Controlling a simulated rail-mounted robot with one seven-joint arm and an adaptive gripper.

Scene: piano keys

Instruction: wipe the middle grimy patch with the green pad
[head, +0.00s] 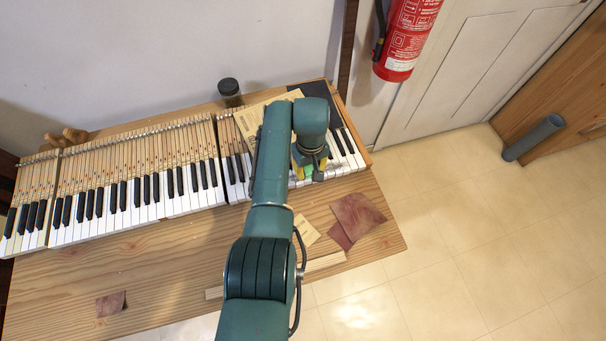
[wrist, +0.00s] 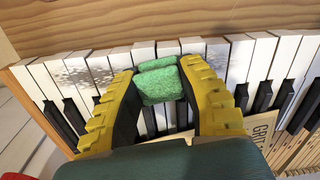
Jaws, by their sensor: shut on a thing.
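My gripper (wrist: 160,78) has yellow ridged fingers and is shut on a green pad (wrist: 160,85), seen in the wrist view over the white piano keys (wrist: 291,52). The pad also shows as a small green spot in the head view (head: 307,171), at the right part of the keyboard. One grey grimy patch (wrist: 75,75) lies on white keys left of the pad. Another grey smudge (wrist: 214,54) shows just right of the pad, partly hidden by the right finger. The keys under the pad are hidden. I cannot tell whether the pad touches them.
Black keys stand up beside the white ones. A paper (head: 247,122) lies over the keyboard's back. A dark jar (head: 229,88) stands behind. A fire extinguisher (head: 408,38) hangs at the back right.

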